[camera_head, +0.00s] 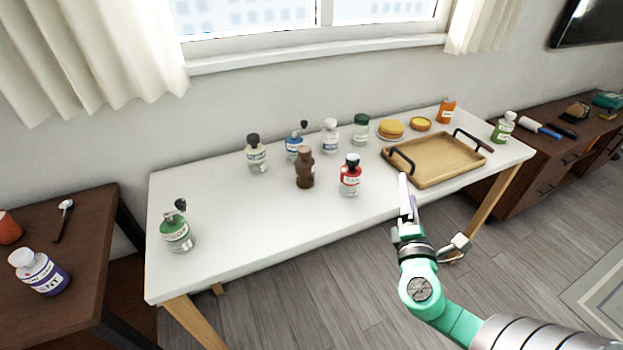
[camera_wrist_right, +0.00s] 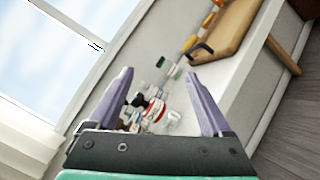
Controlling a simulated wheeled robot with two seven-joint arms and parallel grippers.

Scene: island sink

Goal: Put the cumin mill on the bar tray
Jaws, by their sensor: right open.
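Several small bottles and mills stand on the white table. I cannot read which label says cumin; a dark brown, mill-shaped one (camera_head: 305,168) stands near the middle. The wooden bar tray (camera_head: 437,160) with black handles lies empty on the right part of the table. It also shows in the right wrist view (camera_wrist_right: 228,32). My right gripper (camera_head: 432,210) is open and empty, in front of the table's edge below the tray. Bottles show between its fingers in the wrist view (camera_wrist_right: 159,76). My left gripper is out of view.
A green bottle (camera_head: 178,233) stands at the left end. The white tabletop (camera_head: 270,215) is clear along its front.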

